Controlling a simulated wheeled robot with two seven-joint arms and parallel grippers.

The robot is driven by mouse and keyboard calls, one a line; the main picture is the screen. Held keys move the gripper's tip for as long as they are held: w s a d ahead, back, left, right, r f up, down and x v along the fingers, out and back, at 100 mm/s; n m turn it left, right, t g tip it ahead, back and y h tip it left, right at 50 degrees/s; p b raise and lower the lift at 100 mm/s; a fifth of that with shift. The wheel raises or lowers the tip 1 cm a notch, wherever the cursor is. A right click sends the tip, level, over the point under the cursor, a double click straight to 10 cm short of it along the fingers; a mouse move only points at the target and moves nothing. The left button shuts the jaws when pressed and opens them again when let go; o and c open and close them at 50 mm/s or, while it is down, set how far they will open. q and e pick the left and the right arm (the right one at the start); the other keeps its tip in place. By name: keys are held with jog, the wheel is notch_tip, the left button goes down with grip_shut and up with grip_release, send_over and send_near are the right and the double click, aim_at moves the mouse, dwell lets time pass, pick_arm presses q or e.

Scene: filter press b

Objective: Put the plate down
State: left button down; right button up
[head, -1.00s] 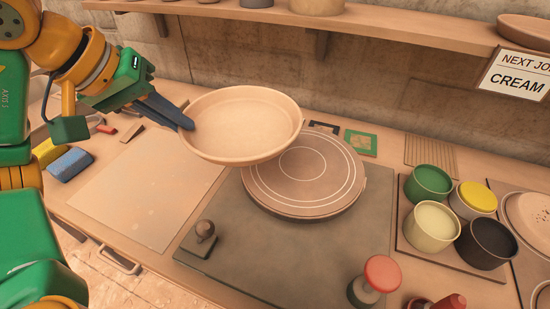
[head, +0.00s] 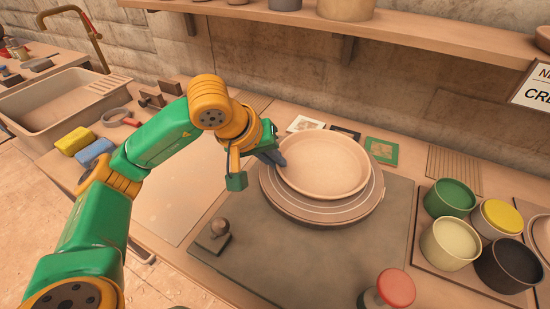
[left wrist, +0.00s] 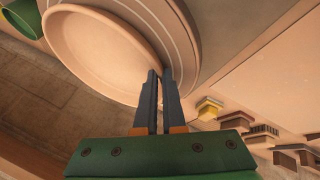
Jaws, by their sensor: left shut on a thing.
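The plate (head: 322,163) is a shallow, round, pinkish-tan dish with a raised rim. In the head view it lies level over the round wheel disc (head: 372,200) with pale rings, a little toward the disc's back. Whether it touches the disc or hovers just above it, I cannot tell. My left gripper (head: 279,160) is shut on the plate's left rim. In the left wrist view the fingers (left wrist: 158,85) pinch the rim of the plate (left wrist: 105,55), with the ringed disc (left wrist: 183,35) behind it. My right gripper is not in view.
Glaze pots, green (head: 450,197), yellow-topped (head: 497,217), cream (head: 450,243) and black (head: 508,265), stand at the right. A red-topped tool (head: 394,290) is in front and a small knobbed block (head: 215,234) at the left. A shelf (head: 400,28) runs above the back.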

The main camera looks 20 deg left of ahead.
pick_arm(q)
jog(key=c, duration=1)
grip_release()
jog(key=shift+s+r, duration=0.1)
jog(key=shift+r, duration=0.25)
jog(key=v, duration=1.1)
jog(key=shift+s+a+r+p, duration=0.1)
jog(key=shift+r+p, duration=0.05)
jog(key=shift+p, duration=0.15)
